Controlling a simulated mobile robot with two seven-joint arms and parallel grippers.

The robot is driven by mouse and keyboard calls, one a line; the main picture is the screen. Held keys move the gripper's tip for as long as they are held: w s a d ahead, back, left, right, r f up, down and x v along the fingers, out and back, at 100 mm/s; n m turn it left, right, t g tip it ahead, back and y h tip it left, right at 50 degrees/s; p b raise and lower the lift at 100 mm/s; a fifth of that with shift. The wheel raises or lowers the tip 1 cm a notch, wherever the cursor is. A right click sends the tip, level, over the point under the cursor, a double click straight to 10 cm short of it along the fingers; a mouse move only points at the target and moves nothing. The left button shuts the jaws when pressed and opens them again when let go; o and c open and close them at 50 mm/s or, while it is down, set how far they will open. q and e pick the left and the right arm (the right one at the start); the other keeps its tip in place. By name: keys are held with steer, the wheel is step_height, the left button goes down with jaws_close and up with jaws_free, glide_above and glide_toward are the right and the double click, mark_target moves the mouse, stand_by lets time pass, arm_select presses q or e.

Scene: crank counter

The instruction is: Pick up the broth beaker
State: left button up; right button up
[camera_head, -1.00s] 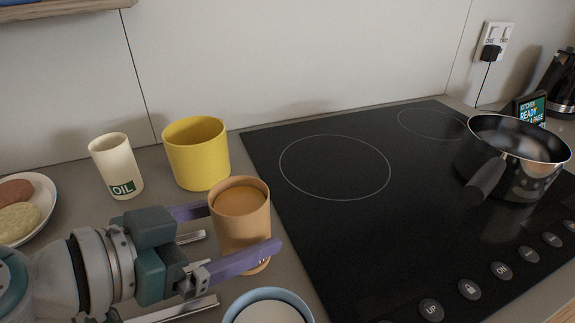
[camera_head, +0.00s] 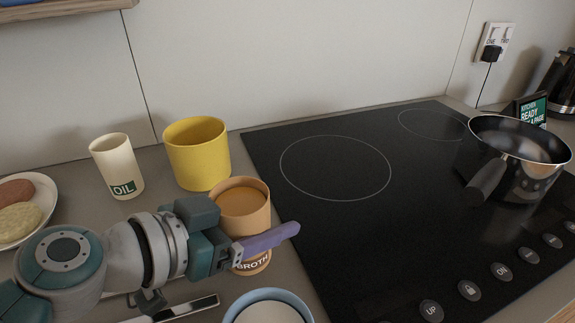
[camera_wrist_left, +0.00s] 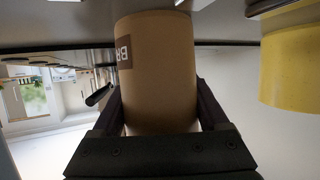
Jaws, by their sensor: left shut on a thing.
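The broth beaker (camera_head: 243,197) is an orange-tan cup with a BROTH label and orange-brown contents. It stands upright on the counter, left of the hob, in the head view. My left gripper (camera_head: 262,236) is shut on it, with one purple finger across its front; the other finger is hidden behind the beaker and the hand. In the left wrist view the beaker (camera_wrist_left: 157,75) fills the space between the two dark fingers, part of its label showing. My right gripper is not in view.
A yellow pot (camera_head: 197,155) stands just behind the beaker, and a white OIL cup (camera_head: 117,167) is to its left. A blue-rimmed bowl (camera_head: 267,292) is close in front. The black hob (camera_head: 335,215) is bare on its left side; a dark pan (camera_head: 515,160) stands at its right.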

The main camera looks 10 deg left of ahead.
mark_target(260, 199)
arm_select(q)
jaws_close()
steer(key=shift+r, duration=0.2)
stand_by(0.4)
steer(key=shift+r+p, duration=0.75)
steer(key=shift+r, duration=0.65)
step_height(260, 199, up, 17)
steer(key=p, duration=0.5)
steer(key=shift+d, duration=0.1)
